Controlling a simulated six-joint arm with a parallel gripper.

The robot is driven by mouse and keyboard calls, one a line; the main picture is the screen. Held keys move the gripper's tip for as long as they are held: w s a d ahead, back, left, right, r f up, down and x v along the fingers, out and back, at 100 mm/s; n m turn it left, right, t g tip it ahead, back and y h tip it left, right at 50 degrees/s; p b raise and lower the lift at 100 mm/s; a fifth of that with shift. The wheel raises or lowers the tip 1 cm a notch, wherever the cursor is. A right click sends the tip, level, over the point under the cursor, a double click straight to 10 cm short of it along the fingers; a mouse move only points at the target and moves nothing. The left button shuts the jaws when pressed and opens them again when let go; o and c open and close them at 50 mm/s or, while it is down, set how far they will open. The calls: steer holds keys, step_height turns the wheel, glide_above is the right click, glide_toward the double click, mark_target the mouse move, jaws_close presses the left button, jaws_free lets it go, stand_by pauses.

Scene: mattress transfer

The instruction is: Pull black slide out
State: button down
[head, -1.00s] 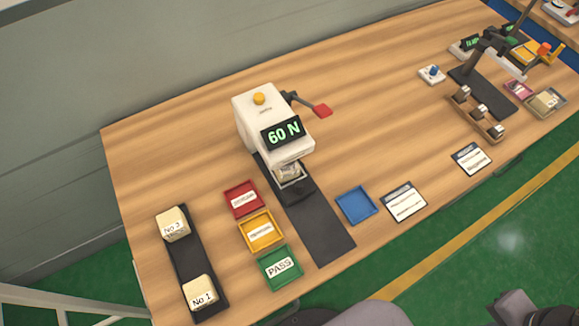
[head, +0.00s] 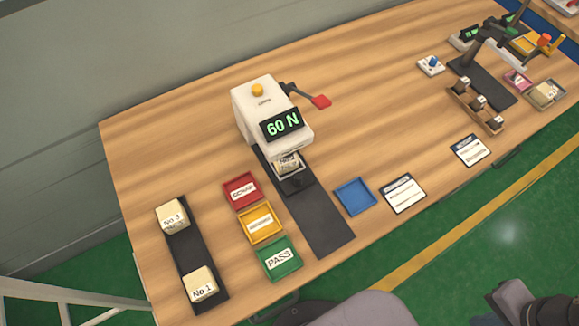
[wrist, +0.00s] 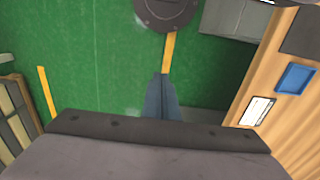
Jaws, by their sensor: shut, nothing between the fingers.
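The black slide (head: 293,186) sits at the mouth of the white press (head: 262,104), on a long dark track (head: 328,228) that runs toward the front of the table. A pale block (head: 288,163) rests in the slide, partly under the press head. The press display reads 60 N, and its red-tipped lever (head: 319,102) sticks out to the right. My gripper (wrist: 163,80) shows in the wrist view with its fingers together and empty, over the green floor. It is well away from the slide, which the wrist view does not show.
Red (head: 241,190), yellow (head: 260,225) and green (head: 279,260) trays stand left of the track, with a blue tray (head: 355,196) to its right. A dark rack (head: 183,245) holds two labelled blocks at far left. A white card (head: 402,193) lies beside the blue tray.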

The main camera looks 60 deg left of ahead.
steer(key=c, duration=1.9)
jaws_free()
steer(key=shift+o, duration=1.3)
steer(key=shift+w+a+r+n, duration=0.1)
steer(key=shift+w+a+n, duration=0.2)
steer(key=shift+a, duration=0.05)
steer(key=w+a+r+n, duration=0.1)
steer(key=w+a+n, duration=0.15)
steer(key=a, duration=0.55)
steer(key=w+a+n, duration=0.1)
steer(key=a+n, duration=0.3)
steer(key=a, duration=0.4)
steer(key=w+a+r+n, duration=0.1)
steer(key=a+n, duration=0.3)
steer(key=a, duration=0.4)
steer(key=n+p, duration=0.1)
steer(key=n, duration=0.8)
glide_above(298, 176)
steer(key=shift+a+f, duration=0.1)
steer(key=shift+f, duration=0.45)
steer(key=shift+w+f+p, duration=0.1)
steer(key=shift+f+p, duration=1)
steer(key=shift+f, duration=2.55)
steer(key=shift+c, duration=0.4)
jaws_close()
